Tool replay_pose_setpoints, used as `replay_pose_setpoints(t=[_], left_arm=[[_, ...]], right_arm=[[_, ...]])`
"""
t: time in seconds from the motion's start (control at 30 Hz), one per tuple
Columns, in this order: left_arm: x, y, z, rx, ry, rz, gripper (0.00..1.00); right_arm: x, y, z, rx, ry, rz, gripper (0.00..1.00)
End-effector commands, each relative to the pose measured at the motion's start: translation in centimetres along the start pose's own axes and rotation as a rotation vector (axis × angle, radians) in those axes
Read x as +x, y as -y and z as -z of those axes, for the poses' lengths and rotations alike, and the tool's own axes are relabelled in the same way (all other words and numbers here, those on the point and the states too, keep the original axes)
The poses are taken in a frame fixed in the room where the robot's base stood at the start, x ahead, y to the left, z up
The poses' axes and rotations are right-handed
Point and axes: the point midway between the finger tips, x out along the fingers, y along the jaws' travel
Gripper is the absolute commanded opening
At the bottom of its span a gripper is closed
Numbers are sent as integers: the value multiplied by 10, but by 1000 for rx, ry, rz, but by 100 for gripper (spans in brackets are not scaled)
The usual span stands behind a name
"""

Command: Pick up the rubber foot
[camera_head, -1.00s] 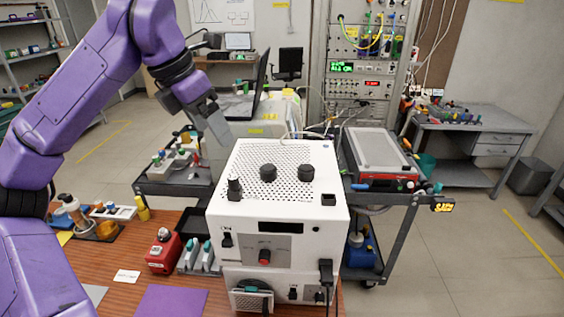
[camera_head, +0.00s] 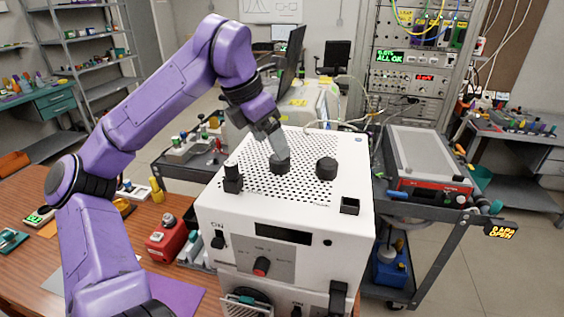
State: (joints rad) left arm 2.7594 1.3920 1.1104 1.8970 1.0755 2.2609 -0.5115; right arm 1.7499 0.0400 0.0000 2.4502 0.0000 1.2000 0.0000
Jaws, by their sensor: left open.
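The white box (camera_head: 215,205) carries several black parts on its perforated top. Two round black rubber feet stand there: the middle one (camera_head: 280,167) and the right one (camera_head: 326,168). A taller black piece (camera_head: 233,178) stands at the left front of the top, and a small black square socket (camera_head: 349,206) sits at the right front corner. My left gripper (camera_head: 278,152) is open and points down at the middle foot, its fingertips right at the foot. I cannot tell whether the fingers straddle it. My right gripper is out of view.
A red device (camera_head: 167,239) stands on the wooden table left of the box. A cart on the right holds a grey and red instrument (camera_head: 425,167). The box's right front top is mostly clear.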

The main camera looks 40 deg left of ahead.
Motion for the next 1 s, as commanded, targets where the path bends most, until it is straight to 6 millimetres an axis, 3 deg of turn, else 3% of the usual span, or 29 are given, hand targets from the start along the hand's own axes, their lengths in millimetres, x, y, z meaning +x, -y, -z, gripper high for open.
replay_pose_setpoints(t=[0.33, 0.57, 0.6, 0.77, 0.8, 1.0], left_arm=[[52, 0, -2, 3, -3, 3, 80], [58, 0, -2, 2, 1, 1, 80], [58, 0, -2, 2, 1, 1, 77], [58, 0, -2, 3, 1, 1, 25], [58, 0, -2, 3, 1, 1, 19], [58, 0, -2, 3, 1, 1, 19]], right_arm=[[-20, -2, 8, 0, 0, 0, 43], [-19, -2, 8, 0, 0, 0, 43], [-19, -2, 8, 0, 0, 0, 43], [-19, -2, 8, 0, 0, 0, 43], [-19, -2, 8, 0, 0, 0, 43], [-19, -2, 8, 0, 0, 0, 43]])
